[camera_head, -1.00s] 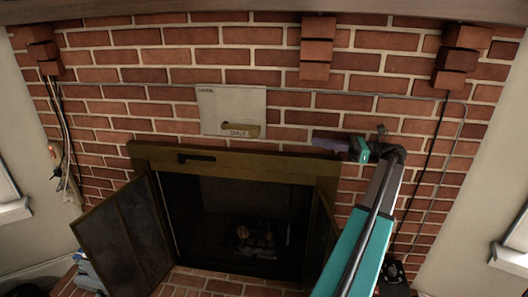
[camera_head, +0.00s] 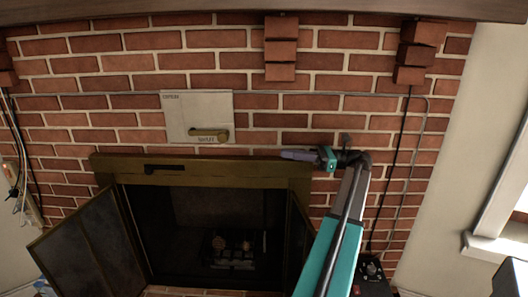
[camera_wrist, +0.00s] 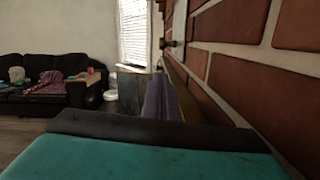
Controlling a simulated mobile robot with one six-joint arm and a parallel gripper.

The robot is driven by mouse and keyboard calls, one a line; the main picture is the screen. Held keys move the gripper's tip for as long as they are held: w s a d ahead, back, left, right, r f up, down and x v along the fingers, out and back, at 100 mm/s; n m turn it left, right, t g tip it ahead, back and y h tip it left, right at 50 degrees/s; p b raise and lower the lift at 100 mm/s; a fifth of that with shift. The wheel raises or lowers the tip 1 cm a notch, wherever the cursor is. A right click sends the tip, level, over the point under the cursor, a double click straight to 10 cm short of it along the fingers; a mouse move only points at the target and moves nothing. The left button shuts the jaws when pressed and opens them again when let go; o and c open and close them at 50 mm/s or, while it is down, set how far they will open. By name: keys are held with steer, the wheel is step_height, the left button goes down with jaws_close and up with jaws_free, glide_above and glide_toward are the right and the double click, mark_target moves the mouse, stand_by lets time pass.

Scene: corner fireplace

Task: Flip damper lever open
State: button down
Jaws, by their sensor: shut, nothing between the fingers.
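The damper plate (camera_head: 197,114) is a pale panel on the brick wall above the firebox. Its brass damper lever (camera_head: 208,135) lies nearly level along the plate's lower edge, with small lettering I cannot read for certain. My gripper (camera_head: 298,155) is shut and empty, pointing left along the wall. It is to the right of the lever and slightly lower, apart from it. In the wrist view my shut purple-grey fingers (camera_wrist: 160,98) point forward beside the bricks. A small brass piece, apparently the lever (camera_wrist: 168,43), juts from the pale plate (camera_wrist: 180,20) ahead and above the fingers.
The brass fireplace surround (camera_head: 215,168) runs just below the plate and fingers, with a small black handle (camera_head: 180,168) on it. The left glass door (camera_head: 82,245) stands open. A thin conduit (camera_head: 330,93) crosses the wall above. Brick corbels (camera_head: 281,50) stick out higher up.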

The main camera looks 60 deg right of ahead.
steer(key=p+x, duration=0.2)
steer(key=x, duration=1.7)
steer(key=shift+w+a+r, duration=0.1)
steer(key=shift+w+a, duration=0.15)
